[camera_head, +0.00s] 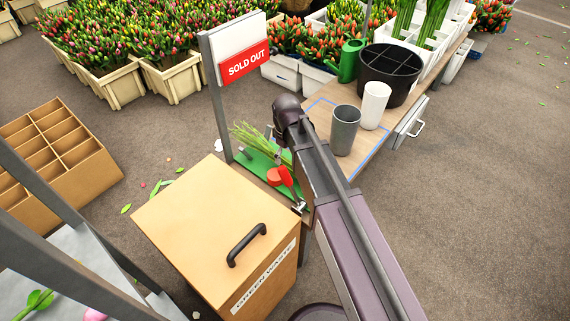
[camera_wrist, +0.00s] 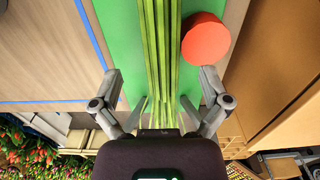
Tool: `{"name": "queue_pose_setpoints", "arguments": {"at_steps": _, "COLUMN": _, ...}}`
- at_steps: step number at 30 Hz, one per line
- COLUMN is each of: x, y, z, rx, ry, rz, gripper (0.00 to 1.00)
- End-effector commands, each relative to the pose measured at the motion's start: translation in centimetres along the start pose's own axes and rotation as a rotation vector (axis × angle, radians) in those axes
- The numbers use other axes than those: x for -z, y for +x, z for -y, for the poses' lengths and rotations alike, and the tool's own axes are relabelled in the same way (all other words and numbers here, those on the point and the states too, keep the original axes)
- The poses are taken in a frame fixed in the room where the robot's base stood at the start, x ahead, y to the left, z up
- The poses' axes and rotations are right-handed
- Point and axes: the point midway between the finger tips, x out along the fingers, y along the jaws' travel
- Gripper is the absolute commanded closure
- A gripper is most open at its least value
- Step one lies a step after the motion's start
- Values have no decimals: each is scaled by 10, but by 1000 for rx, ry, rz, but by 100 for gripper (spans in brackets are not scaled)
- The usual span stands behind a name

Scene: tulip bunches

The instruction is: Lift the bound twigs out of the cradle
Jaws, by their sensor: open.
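The bound twigs, a bundle of long thin green stems (camera_head: 252,137), lie over a green base at the near end of the bench, partly hidden by my arm in the head view. In the wrist view the stems (camera_wrist: 160,50) run straight down the middle, between the two fingers of my gripper (camera_wrist: 163,112). The fingers are open, one on each side of the bundle, with a gap to it. The green base of the cradle (camera_wrist: 120,40) shows beneath the stems. The binding on the twigs cannot be made out.
A red round piece (camera_wrist: 206,38) sits close right of the stems. A grey cup (camera_head: 345,130), a white cup (camera_head: 375,106) and a black divided bucket (camera_head: 390,75) stand farther along the bench. The "SOLD OUT" sign (camera_head: 243,63) and green waste bin (camera_head: 195,225) flank the cradle.

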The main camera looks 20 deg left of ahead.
Motion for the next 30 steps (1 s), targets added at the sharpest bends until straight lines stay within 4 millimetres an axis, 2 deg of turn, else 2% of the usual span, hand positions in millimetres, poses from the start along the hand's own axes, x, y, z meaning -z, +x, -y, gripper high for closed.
{"name": "queue_pose_setpoints", "arguments": {"at_steps": 15, "x": 1, "y": 41, "z": 0, "rx": 0, "ry": 1, "rz": 0, "gripper": 4}}
{"name": "queue_pose_setpoints", "arguments": {"at_steps": 30, "x": 2, "y": 46, "z": 0, "rx": 0, "ry": 1, "rz": 0, "gripper": 4}}
